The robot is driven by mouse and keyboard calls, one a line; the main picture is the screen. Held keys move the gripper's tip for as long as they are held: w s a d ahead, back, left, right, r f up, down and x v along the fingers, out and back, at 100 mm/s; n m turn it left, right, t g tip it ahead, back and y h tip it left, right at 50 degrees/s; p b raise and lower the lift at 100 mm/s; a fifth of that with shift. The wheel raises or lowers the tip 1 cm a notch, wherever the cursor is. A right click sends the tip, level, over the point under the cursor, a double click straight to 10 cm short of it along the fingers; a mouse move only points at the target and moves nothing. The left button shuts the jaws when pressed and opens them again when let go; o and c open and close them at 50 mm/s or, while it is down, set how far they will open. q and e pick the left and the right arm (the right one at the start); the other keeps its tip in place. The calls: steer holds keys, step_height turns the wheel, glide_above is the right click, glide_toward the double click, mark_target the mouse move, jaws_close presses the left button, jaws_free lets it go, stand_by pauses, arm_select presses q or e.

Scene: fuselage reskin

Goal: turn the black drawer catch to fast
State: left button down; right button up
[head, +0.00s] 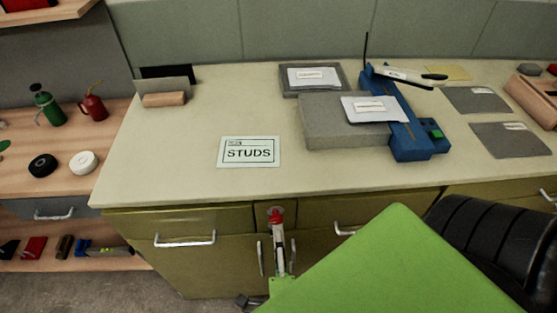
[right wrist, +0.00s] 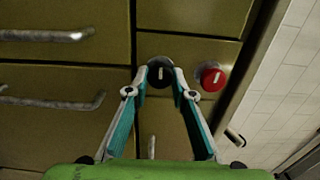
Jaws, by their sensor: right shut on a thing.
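The black drawer catch (right wrist: 160,76) is a round knob with a pale line on its face, on the olive cabinet front in the right wrist view. The line looks roughly upright in that picture. My right gripper (right wrist: 162,70) is shut on the catch, one fingertip on each side. In the head view my right gripper (head: 277,222) is at the cabinet front below the bench edge, where I cannot make out the black catch. A red knob (right wrist: 212,78) sits beside the catch, clear of the fingers. My left gripper is not in view.
Drawer handles (head: 185,240) stick out of the cabinet front. A black padded seat (head: 493,235) stands at the right. The bench top (head: 190,120) holds a STUDS card (head: 249,152), grey blocks and a blue fixture (head: 417,143). Wooden shelves (head: 60,165) are at the left.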

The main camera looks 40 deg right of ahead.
steer(key=shift+w+r, duration=0.1)
stand_by(0.4)
steer(key=o, duration=1.1)
steer(key=shift+v, duration=3.7)
